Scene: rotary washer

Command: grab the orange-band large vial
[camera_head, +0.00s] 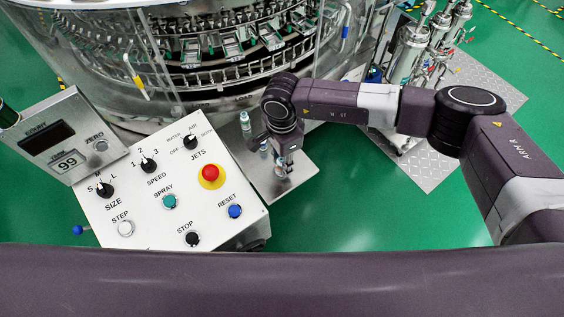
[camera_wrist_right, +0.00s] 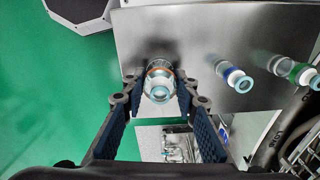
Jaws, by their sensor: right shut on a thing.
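The orange-band large vial (camera_wrist_right: 159,82) is clear glass with an orange band near its pale cap. In the right wrist view it lies between the two fingers of my right gripper (camera_wrist_right: 158,93), which is shut on it. In the head view my right gripper (camera_head: 285,163) points down over the steel plate beside the control panel, and it mostly hides the vial. My left gripper is not in view.
A blue-band vial (camera_wrist_right: 231,74) and a green-band vial (camera_wrist_right: 292,70) stand in a row beside it on the steel plate (camera_wrist_right: 190,25). The white control panel (camera_head: 130,200) is to the left in the head view. The round glass-walled washer (camera_head: 180,85) stands behind.

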